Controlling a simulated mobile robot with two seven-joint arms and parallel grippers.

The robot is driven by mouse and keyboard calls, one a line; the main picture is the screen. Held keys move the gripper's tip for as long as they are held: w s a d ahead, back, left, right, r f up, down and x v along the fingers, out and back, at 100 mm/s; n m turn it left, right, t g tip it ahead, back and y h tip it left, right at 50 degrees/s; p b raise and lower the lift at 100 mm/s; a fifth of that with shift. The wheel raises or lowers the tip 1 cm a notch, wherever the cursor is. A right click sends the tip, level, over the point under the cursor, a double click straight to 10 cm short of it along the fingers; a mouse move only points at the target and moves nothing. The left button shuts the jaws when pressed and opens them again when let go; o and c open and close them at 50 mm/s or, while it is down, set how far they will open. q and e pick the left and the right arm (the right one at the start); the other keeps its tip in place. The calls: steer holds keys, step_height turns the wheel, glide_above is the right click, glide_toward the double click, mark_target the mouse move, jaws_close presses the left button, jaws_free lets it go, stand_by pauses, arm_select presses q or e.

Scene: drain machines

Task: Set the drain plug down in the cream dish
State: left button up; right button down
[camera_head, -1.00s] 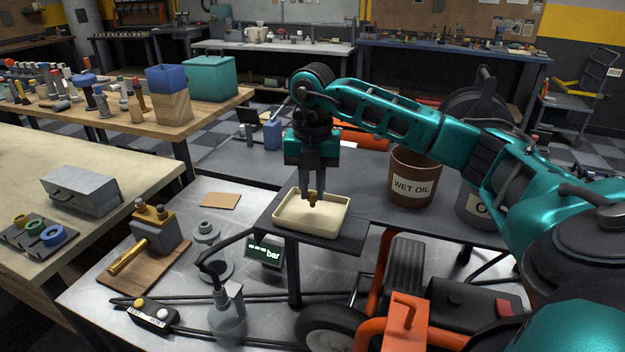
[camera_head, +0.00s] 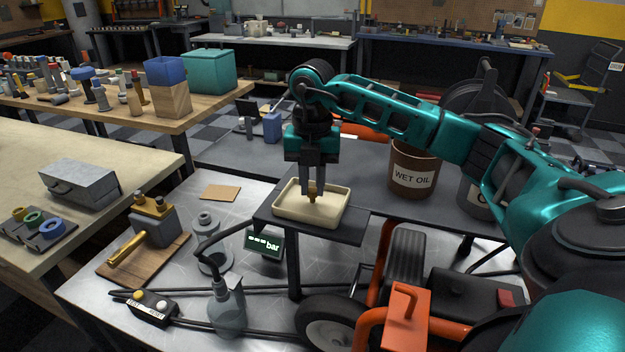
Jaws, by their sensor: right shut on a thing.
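The cream dish (camera_head: 334,217) is a shallow rectangular tray on a dark shelf plate in the middle of the camera_head view. My right gripper (camera_head: 313,192) points straight down over the dish, its fingers shut on the small brass drain plug (camera_head: 313,196). The plug is upright, low inside the outline of the dish. I cannot tell whether its lower end touches the dish floor. My left gripper is not in view.
A brown WET OIL bin (camera_head: 413,172) stands to the right of the dish. A brass-handled block (camera_head: 152,222) sits on a wooden board at left. An orange wheeled machine (camera_head: 405,318) is in front.

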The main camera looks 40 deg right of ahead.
steer(key=shift+f, duration=0.2)
steer(key=c, duration=0.9)
jaws_free()
steer(key=shift+c, duration=0.2)
step_height(320, 180, up, 8)
steer(key=shift+r, duration=0.15)
step_height(320, 180, up, 5)
steer(key=shift+f+p, duration=0.2)
steer(key=shift+p, duration=0.95)
